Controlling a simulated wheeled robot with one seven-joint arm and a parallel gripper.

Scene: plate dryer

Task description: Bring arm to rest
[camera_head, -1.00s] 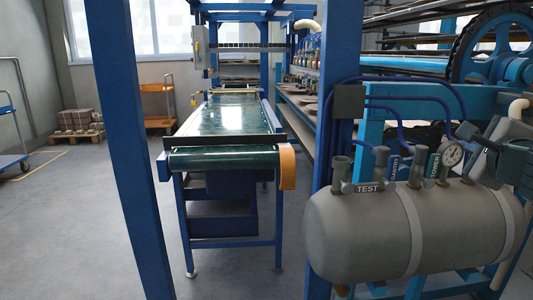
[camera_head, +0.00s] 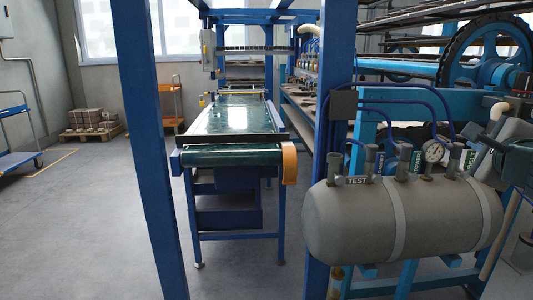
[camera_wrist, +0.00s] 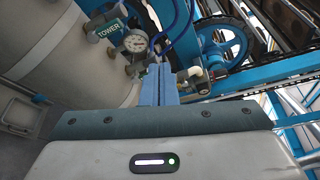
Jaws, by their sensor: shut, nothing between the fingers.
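My gripper (camera_wrist: 157,85) shows in the wrist view with its two blue fingers together and nothing between them. It points toward a grey tank (camera_wrist: 75,50) with a pressure gauge (camera_wrist: 135,43) and a label reading TOWER (camera_wrist: 108,29). The fingertips appear just below the gauge in the picture; I cannot tell how far apart they are in depth. In the head view, the tank (camera_head: 400,222) lies at the lower right, with valves and the gauge (camera_head: 434,152) on top. Dark and grey parts at the right edge may be my arm; the fingers cannot be made out there.
A blue post (camera_head: 153,150) stands left of the green-belted conveyor (camera_head: 230,155). Another post (camera_head: 322,150) stands between conveyor and tank. A large toothed wheel (camera_head: 480,50) is behind the tank. A blue cart (camera_head: 25,155) is far left. Grey floor (camera_head: 100,240) at the left is clear.

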